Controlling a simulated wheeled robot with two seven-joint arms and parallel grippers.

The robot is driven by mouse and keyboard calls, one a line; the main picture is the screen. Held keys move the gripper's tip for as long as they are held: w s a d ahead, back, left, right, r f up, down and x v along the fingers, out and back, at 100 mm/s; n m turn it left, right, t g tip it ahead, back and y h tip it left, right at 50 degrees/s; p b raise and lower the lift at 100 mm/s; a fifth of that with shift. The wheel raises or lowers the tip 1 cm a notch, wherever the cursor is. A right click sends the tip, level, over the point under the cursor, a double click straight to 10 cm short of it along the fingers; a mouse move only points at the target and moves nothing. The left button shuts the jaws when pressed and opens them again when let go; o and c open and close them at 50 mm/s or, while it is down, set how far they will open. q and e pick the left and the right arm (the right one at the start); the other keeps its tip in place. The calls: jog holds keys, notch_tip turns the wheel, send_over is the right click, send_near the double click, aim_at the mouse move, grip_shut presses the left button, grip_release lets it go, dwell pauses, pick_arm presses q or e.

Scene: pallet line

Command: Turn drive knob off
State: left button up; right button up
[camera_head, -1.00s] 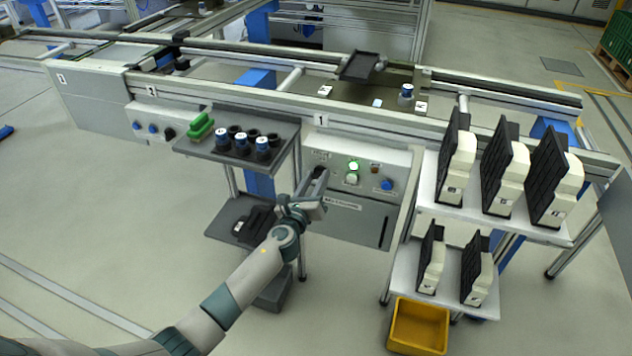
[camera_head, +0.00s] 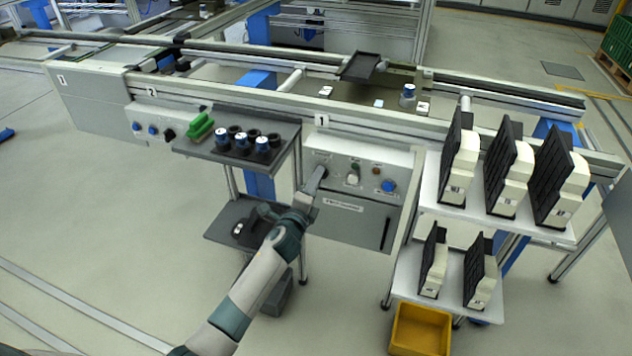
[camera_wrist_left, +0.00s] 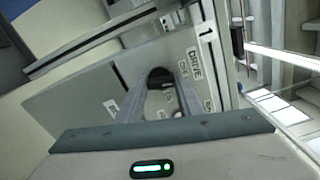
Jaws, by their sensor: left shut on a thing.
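The black drive knob (camera_wrist_left: 160,76) sits on the grey control panel beside a "DRIVE" label in the left wrist view. My left gripper (camera_head: 319,174) is at the left part of the panel (camera_head: 340,151) under the number 1 in the head view. Its fingers (camera_wrist_left: 162,98) reach both sides of the knob and are shut on it. In the head view the gripper hides the knob. Right of it are a pale button (camera_head: 353,179), an indicator lamp (camera_head: 355,167) that looks unlit, and a blue knob (camera_head: 389,186). My right gripper is not in view.
A grey shelf (camera_head: 205,147) with several dark and blue-topped parts and a green piece stands left of the panel. A white rack (camera_head: 427,194) with black-and-white units stands to the right, above a yellow bin (camera_head: 420,330). A conveyor rail (camera_head: 400,126) runs behind.

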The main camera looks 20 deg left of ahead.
pick_arm(q)
jog(key=shift+n, duration=1.3)
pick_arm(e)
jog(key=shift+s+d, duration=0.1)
pick_arm(q)
jog(key=o, duration=1.1)
jog(key=shift+f, duration=0.1)
jog(key=shift+s, duration=0.15)
jog(key=s, duration=1.7)
jog(key=shift+s+a+b, duration=0.1)
jog(key=shift+a+b, duration=0.2)
jog(key=shift+a, duration=0.05)
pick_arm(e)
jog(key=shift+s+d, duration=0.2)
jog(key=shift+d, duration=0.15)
